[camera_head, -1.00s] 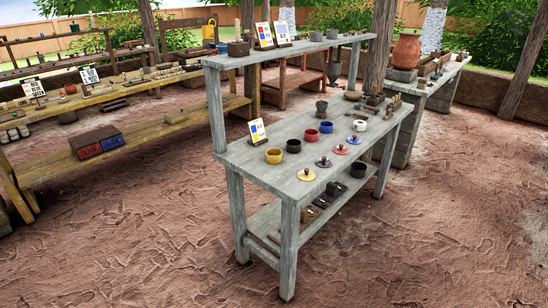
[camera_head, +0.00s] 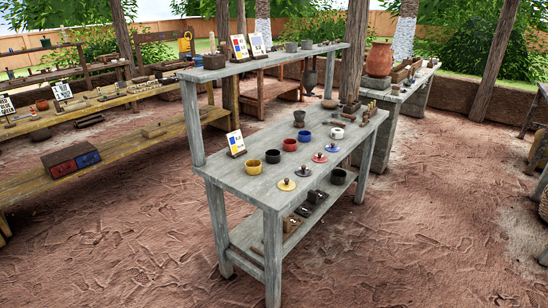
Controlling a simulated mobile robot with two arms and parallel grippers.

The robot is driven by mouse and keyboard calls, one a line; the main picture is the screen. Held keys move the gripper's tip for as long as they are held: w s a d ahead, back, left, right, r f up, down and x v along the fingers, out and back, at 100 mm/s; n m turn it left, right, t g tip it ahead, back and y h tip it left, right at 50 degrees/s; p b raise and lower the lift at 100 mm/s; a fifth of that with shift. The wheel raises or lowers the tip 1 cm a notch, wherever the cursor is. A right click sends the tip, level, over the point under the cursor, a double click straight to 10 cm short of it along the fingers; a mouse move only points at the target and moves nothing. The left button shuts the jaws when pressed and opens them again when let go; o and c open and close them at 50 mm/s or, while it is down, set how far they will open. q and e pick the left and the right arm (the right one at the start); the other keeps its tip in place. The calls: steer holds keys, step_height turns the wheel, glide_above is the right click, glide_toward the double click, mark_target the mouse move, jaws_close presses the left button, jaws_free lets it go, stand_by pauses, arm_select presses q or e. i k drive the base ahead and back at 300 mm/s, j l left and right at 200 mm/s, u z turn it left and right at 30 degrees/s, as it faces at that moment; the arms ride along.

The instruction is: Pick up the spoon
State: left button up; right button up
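I cannot make out a spoon for certain in the head view; the small items are too tiny to tell apart. Neither of my grippers is in view. The nearest surface is a grey wooden table (camera_head: 232,178) with a raised shelf along its back. On it stand a yellow cup (camera_head: 253,168), a black cup (camera_head: 272,156), a red cup (camera_head: 289,145), a blue cup (camera_head: 304,136) and a white cup (camera_head: 337,133). Knobbed lids lie in front of them, including a yellow lid (camera_head: 286,185) and a red lid (camera_head: 320,158).
A yellowish bench (camera_head: 130,145) at the left carries small tools, with a red and blue box (camera_head: 70,159) on its lower shelf. A clay urn (camera_head: 379,60) stands on the grey bench behind. Wooden posts rise at the back. Open mud floor (camera_head: 430,220) lies at the front and right.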

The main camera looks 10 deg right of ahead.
mark_target(324, 122)
steer(key=i+l+z, duration=0.25)
steer(key=i+l, duration=0.2)
steer(key=i+l+z, duration=0.25)
steer(key=i, duration=0.45)
steer(key=l, duration=0.1)
